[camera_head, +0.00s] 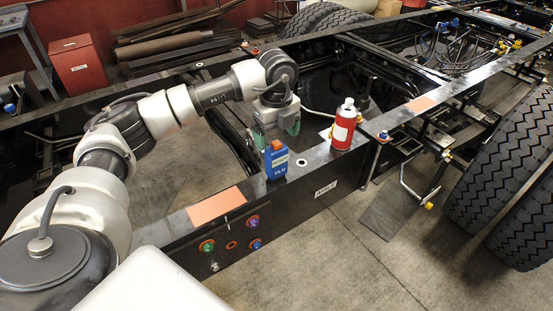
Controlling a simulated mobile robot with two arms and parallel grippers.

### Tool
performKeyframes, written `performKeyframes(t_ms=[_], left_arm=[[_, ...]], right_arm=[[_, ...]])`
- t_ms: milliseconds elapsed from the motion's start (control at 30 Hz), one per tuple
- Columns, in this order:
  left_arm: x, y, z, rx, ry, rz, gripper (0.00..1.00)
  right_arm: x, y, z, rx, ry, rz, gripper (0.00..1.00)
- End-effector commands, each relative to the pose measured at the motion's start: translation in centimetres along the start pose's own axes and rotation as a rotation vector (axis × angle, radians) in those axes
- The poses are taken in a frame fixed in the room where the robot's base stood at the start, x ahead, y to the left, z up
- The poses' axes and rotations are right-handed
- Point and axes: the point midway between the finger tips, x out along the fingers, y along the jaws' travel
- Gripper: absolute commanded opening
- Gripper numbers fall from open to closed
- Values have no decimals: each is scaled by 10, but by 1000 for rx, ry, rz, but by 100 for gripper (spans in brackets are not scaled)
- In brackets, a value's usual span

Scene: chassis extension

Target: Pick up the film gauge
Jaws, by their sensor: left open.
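The film gauge (276,164) is a small blue box with a grey display and an orange top. It stands upright on the black chassis rail, near the middle of the view. My left gripper (276,134) points down just behind and above the gauge, with its greenish fingers apart. The gauge partly covers the space under the gripper, so I cannot tell how close the fingers are to it. Nothing shows between the fingers. My right gripper is out of view.
A red spray can (342,130) with a white cap stands on the rail, right of the gauge. An orange patch (216,206) lies on the rail to the left. Large tyres (515,150) stand at the right. Open gaps lie between the frame rails.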

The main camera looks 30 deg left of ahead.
Motion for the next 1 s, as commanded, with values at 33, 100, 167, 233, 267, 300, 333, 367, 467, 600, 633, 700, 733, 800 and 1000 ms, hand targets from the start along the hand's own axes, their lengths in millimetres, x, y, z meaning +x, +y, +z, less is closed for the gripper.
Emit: performKeyframes(t_ms=[33,100,167,233,267,300,333,367,467,600,633,700,733,800,1000], left_arm=[[5,3,0,0,1,7,85],[16,4,0,0,2,6,85],[26,3,0,1,2,5,85],[33,3,0,1,1,3,85],[35,3,0,1,1,3,85],[36,3,0,1,1,2,85],[37,3,0,1,1,1,85],[38,2,0,1,1,0,85],[38,2,0,1,1,0,85],[38,2,0,1,1,0,73],[38,2,0,1,1,0,68],[38,2,0,1,1,0,58],[38,2,0,1,1,0,53],[38,2,0,1,1,0,42],[37,2,0,1,1,-1,13]], right_arm=[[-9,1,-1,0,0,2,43],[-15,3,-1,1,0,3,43],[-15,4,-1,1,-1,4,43],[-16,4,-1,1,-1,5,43],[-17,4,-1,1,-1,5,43],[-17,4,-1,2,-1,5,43],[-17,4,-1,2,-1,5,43],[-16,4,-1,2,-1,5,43],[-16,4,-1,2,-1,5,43],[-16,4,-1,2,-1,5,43],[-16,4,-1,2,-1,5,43],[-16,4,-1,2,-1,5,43],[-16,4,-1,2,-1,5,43],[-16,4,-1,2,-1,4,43],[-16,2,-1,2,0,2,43]])
